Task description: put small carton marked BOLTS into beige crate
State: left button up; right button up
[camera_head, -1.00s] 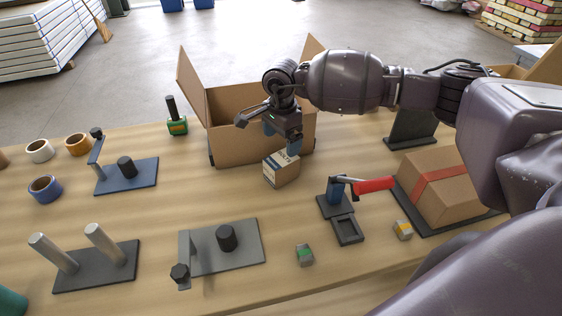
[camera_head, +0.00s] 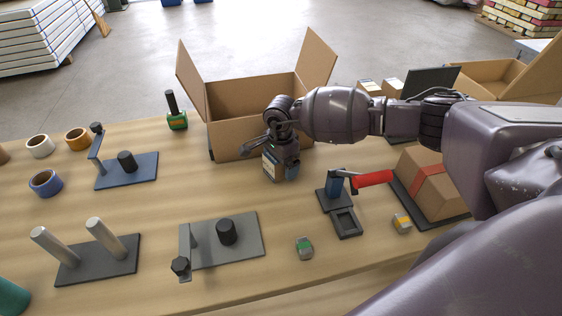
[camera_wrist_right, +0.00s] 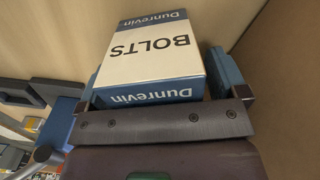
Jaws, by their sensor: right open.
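The small carton marked BOLTS (camera_wrist_right: 152,55), white with blue "Dunrevin" bands, is on the table in front of the large open cardboard box. In the head view my right gripper partly hides the carton (camera_head: 270,166). My right gripper (camera_head: 281,173) is open, with its blue fingers on either side of the carton. In the right wrist view the carton fills most of the space between the fingers. No clearly separate beige crate shows; the open tan cardboard box (camera_head: 228,138) stands just behind the carton, flaps up. My left gripper is not in view.
A red-handled toggle clamp (camera_head: 345,190) and a red-taped box (camera_head: 432,185) are to the right. A grey fixture plate (camera_head: 245,255) is in front. A green-based tool (camera_head: 176,120) stands left of the box. Another open box (camera_head: 500,78) is at back right.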

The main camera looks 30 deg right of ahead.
jog(key=shift+r, duration=0.1)
jog(key=c, duration=1.3)
